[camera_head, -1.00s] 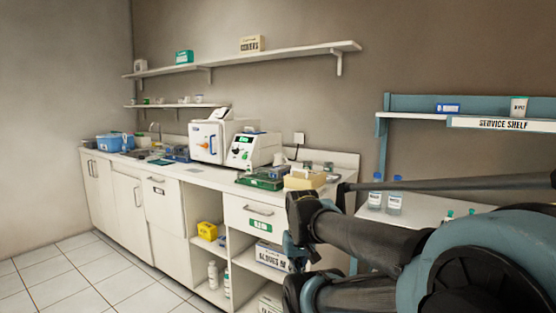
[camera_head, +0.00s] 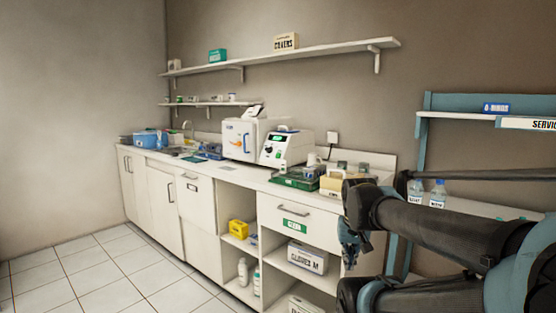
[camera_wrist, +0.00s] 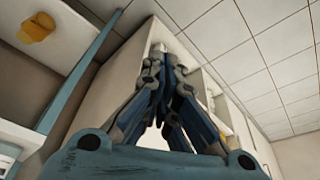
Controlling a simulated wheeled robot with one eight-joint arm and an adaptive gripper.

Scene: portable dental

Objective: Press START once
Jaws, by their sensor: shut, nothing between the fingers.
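A white machine with a green display and small controls on its sloped front (camera_head: 285,148) stands on the counter. The lettering on its controls is too small to read, so I cannot pick out START. A white boxy unit with a blue handle (camera_head: 239,140) stands just left of it. My gripper (camera_head: 349,262) hangs low in front of the right end of the cabinets, apart from the machine, below counter height and to its right. In the wrist view the fingers (camera_wrist: 165,52) come together, shut and empty; the machine is not recognisable there.
The counter (camera_head: 225,172) runs along the wall. A green tray (camera_head: 295,180) and a beige box (camera_head: 333,181) lie right of the machine. A service shelf with bottles (camera_head: 438,193) is at right. The tiled floor (camera_head: 95,270) at left is clear.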

